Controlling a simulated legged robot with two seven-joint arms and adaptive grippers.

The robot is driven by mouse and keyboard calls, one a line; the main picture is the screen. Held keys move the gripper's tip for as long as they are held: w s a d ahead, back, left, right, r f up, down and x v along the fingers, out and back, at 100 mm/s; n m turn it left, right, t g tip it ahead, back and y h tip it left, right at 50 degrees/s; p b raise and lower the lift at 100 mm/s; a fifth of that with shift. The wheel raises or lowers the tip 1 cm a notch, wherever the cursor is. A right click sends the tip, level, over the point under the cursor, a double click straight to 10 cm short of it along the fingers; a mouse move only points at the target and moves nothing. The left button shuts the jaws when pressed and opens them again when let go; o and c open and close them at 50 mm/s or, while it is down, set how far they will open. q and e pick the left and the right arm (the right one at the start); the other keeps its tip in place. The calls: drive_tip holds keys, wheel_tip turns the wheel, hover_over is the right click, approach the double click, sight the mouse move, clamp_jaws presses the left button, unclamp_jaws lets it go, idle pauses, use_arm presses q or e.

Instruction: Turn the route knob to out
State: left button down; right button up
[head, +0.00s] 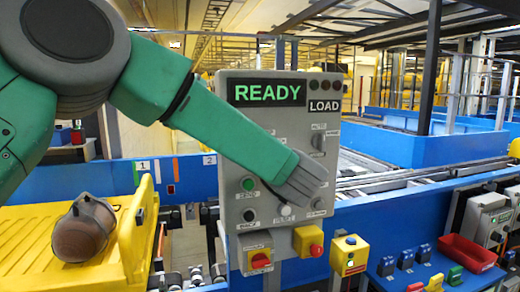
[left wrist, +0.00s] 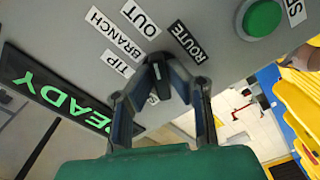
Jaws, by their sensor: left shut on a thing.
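The route knob (left wrist: 160,78) is dark, with a short white mark on its face. It sits on the grey control panel (head: 238,130) below the black ROUTE label (left wrist: 187,42). White labels OUT (left wrist: 139,20), BRANCH (left wrist: 115,32) and TIP (left wrist: 117,63) stand around it. The white mark leans roughly toward OUT, but its exact aim is hard to tell. My left gripper (left wrist: 160,92) is shut on the knob, one finger on each side. In the head view my left gripper (head: 307,180) covers the knob on the panel. My right gripper is not in view.
The panel display (head: 268,93) reads READY in green, with a LOAD label beside it. A green button (left wrist: 263,18) is close to the knob. Below are a red-yellow switch (head: 259,260) and a red button (head: 316,250). A yellow tray (head: 130,240) holds a brown object (head: 84,230).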

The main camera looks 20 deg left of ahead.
use_arm(q)
drive_tip(key=shift+d+f, duration=0.15)
drive_tip(key=shift+f, duration=0.35)
drive_tip(key=c, duration=1.6)
unclamp_jaws()
drive_tip(key=shift+o, duration=0.2)
drive_tip(key=shift+w+r, duration=0.1)
drive_tip(key=shift+r, duration=0.05)
drive_tip(key=v, duration=1.2)
drive_tip(key=shift+d, duration=0.2)
drive_tip(key=shift+w+a, duration=0.1)
